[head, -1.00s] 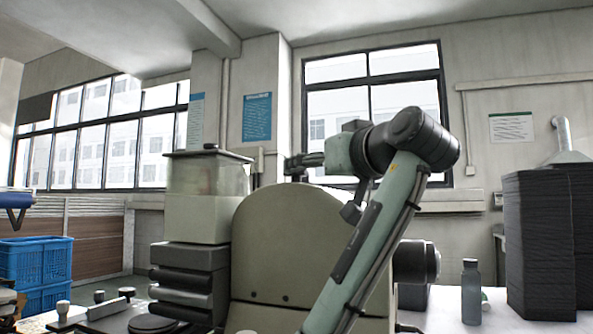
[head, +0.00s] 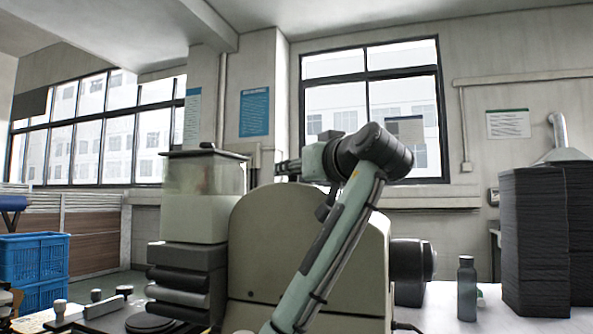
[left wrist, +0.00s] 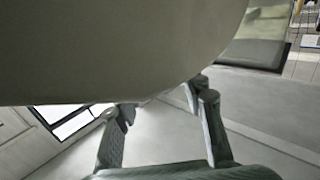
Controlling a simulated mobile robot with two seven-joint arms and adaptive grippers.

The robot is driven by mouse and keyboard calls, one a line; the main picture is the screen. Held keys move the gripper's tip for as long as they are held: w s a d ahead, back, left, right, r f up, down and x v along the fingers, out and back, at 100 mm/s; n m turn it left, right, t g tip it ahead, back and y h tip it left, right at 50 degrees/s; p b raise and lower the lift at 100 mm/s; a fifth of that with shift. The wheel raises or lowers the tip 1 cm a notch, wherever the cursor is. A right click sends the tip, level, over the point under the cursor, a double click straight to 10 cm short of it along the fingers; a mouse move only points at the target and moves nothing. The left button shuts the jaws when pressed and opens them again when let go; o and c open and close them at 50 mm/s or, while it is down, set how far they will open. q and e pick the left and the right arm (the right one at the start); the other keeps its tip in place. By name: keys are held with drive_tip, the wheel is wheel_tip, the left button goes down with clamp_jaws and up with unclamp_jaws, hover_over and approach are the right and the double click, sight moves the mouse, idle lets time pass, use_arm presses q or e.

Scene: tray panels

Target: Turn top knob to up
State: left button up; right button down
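No knob clearly marked as the top one can be made out. Small pale-topped knobs, one of them a grey knob (head: 60,307), stand on a low panel at the lower left in the head view. My left gripper (head: 284,168) is behind the upper edge of the large beige machine housing (head: 300,240), partly hidden. In the left wrist view my left gripper (left wrist: 162,105) has its two fingers spread apart with nothing between them. The curved beige housing (left wrist: 110,50) fills the top of that view, close to the fingertips. My right gripper is not seen.
A clear-sided box (head: 205,175) tops the stack of black bars (head: 180,280) left of the housing. A grey bottle (head: 467,290) and dark stacks (head: 535,240) stand on the white table at right. Blue crates (head: 33,262) are at far left.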

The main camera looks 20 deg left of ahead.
use_arm(q)
drive_tip(key=shift+c, duration=1.4)
